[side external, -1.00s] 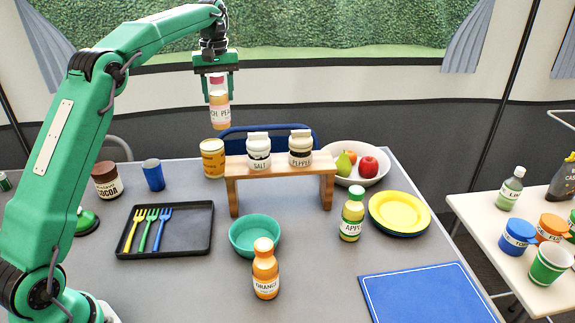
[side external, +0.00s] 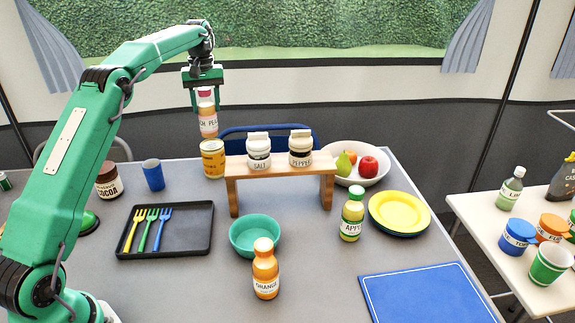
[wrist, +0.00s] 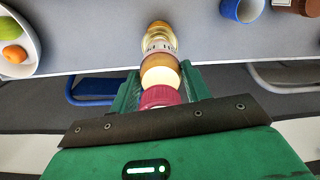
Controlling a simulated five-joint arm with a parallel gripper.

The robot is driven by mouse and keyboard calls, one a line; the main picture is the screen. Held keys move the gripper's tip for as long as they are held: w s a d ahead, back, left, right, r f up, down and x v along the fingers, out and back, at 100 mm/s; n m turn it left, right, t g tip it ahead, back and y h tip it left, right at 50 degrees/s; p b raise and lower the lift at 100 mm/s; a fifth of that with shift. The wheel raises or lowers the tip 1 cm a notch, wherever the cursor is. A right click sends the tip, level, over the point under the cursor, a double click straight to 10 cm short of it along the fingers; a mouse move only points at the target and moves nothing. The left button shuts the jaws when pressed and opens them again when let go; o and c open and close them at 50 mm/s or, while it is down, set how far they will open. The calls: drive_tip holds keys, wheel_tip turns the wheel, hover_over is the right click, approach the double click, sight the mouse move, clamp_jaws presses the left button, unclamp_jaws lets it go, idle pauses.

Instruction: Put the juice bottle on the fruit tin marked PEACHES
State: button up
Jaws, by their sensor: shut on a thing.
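The juice bottle (side external: 208,122) has a red cap, a peach-coloured body and a white label partly readable as "CH PEA". My gripper (side external: 206,92) is shut on its cap end and holds it nearly upright. The yellow-orange tin (side external: 212,160) stands at the table's far edge, left of the wooden shelf; its small label is too blurred to read. The bottle's base shows right at the tin's top rim; I cannot tell if they touch. In the wrist view the red cap of the bottle (wrist: 160,97) is between the fingers, with the tin (wrist: 158,44) beyond it.
A wooden shelf (side external: 280,168) with salt and pepper jars stands close right of the tin. A blue cup (side external: 153,175) and cocoa jar (side external: 108,182) are to its left. A cutlery tray (side external: 165,246), teal bowl (side external: 255,250) and orange bottle (side external: 265,270) are nearer.

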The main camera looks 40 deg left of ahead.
sight(204, 89)
drive_tip(key=shift+f, duration=1.4)
drive_tip(key=shift+f, duration=0.1)
drive_tip(key=o, duration=1.2)
drive_tip(key=shift+c, duration=0.2)
drive_tip(key=shift+w+r, duration=0.1)
drive_tip(key=shift+r, duration=3.7)
drive_tip(key=shift+r, duration=0.1)
